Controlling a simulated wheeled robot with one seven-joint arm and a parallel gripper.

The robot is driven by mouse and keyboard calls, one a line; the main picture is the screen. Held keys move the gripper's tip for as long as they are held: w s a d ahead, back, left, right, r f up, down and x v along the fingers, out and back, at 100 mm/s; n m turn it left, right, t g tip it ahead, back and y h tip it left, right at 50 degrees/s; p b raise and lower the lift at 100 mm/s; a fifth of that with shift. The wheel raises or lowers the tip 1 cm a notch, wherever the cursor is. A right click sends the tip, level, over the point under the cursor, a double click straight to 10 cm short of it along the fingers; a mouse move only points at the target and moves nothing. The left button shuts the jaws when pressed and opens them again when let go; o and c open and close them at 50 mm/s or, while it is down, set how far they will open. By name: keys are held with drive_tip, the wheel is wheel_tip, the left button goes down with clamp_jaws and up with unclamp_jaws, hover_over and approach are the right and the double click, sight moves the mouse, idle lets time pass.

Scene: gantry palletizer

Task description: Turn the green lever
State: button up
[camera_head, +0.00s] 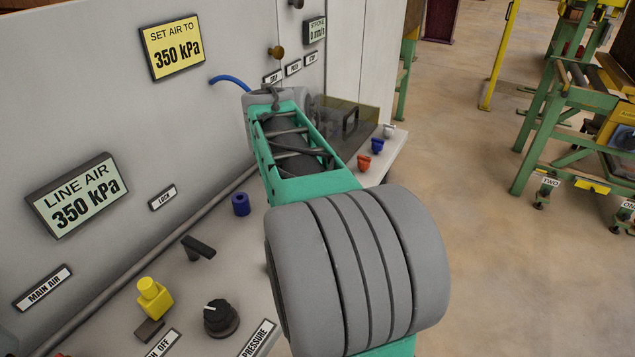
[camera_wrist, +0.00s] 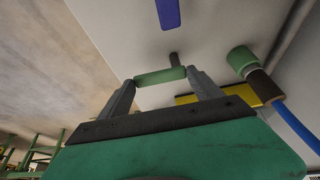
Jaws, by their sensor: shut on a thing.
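The green lever (camera_wrist: 153,77) shows in the wrist view as a short green bar on a dark stem, against a pale panel. My gripper (camera_wrist: 161,80) has one grey finger at each end of the bar and is shut on it. In the head view my teal and grey arm reaches along the panel and hides the lever and the fingertips.
In the wrist view a green and dark cylindrical fitting (camera_wrist: 242,59) with a blue hose (camera_wrist: 296,126) is close right of the lever; a blue bar (camera_wrist: 168,13) is above. In the head view, a dark lever (camera_head: 199,247) and a black knob (camera_head: 220,318) stand on the console.

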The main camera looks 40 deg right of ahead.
drive_tip(key=shift+r, duration=0.1)
drive_tip(key=o, duration=2.1)
drive_tip(key=p+v, duration=0.1)
drive_tip(key=v, duration=0.6)
drive_tip(key=shift+a+r, duration=0.2)
drive_tip(key=shift+r, duration=0.1)
